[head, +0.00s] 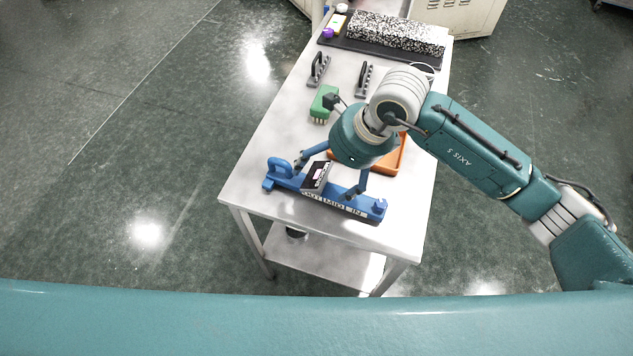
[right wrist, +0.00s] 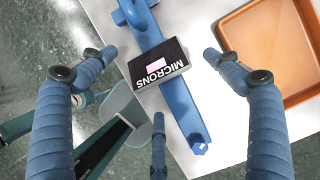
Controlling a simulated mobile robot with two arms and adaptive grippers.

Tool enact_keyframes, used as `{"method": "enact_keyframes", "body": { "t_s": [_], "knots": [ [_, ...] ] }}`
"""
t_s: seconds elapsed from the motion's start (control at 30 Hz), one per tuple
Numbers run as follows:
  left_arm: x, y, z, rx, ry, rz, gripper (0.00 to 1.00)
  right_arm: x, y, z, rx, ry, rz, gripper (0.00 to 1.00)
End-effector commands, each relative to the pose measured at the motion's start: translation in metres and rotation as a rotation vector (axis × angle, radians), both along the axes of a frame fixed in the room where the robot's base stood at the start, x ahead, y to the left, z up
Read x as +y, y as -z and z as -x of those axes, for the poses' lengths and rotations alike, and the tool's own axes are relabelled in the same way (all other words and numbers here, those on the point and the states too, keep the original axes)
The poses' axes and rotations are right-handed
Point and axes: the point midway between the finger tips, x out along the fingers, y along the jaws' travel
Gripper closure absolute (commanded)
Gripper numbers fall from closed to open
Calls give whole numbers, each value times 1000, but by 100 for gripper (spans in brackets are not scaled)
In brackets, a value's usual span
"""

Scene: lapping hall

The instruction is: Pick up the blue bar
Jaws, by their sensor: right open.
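The blue bar (head: 284,182) lies near the front edge of the white table, with a raised loop handle at its left end and a white lettered strip along its front side. In the right wrist view the bar (right wrist: 181,98) runs slantwise between my fingers. A black box marked "MICRONS" (right wrist: 158,66) sits on its middle; the box also shows in the head view (head: 316,175). My right gripper (head: 325,180) is open above the bar, its blue fingers spread to either side of the box. I cannot tell whether any finger touches the bar. My left gripper is not in view.
An orange tray (head: 399,158) lies just behind the bar, partly hidden by my gripper. A green brush (head: 322,101) and two grey handled pieces (head: 318,70) (head: 364,79) lie farther back. A speckled block (head: 396,34) rests on a dark mat (head: 350,45) at the far end.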

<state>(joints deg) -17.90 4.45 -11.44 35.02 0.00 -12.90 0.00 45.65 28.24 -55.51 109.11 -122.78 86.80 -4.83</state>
Motion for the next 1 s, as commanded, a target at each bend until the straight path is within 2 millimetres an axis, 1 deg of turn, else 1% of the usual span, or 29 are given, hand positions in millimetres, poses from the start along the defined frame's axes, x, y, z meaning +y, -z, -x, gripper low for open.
{"method": "enact_keyframes", "body": {
  "t_s": [0.03, 0.07, 0.1, 0.17, 0.27, 0.33, 0.4, 0.47, 0.57, 0.77, 0.87, 1.0],
  "knots": [
    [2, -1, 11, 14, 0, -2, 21, 2, 3, 0, 1, 1, -1, 11],
    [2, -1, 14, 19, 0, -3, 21, 3, 5, -1, 0, 1, -2, 11],
    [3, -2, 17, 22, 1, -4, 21, 4, 7, -1, 0, 0, -2, 11],
    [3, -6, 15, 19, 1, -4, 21, 5, 11, -1, 2, -1, -1, 11],
    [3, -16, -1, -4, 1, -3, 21, 11, 22, 0, 5, 0, -1, 11],
    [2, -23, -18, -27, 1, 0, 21, 16, 32, 0, 5, -1, -2, 11],
    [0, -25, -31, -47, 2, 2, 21, 20, 42, -3, 3, 1, -2, 11],
    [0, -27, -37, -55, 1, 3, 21, 22, 49, -4, 2, 1, -2, 11],
    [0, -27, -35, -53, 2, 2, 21, 24, 54, -5, 0, -1, -2, 11],
    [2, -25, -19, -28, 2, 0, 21, 23, 55, -5, -1, -1, -3, 11],
    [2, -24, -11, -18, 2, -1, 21, 23, 55, -5, -1, -1, -3, 29],
    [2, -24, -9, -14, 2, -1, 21, 23, 55, -5, -1, -1, -3, 57]
  ]
}}
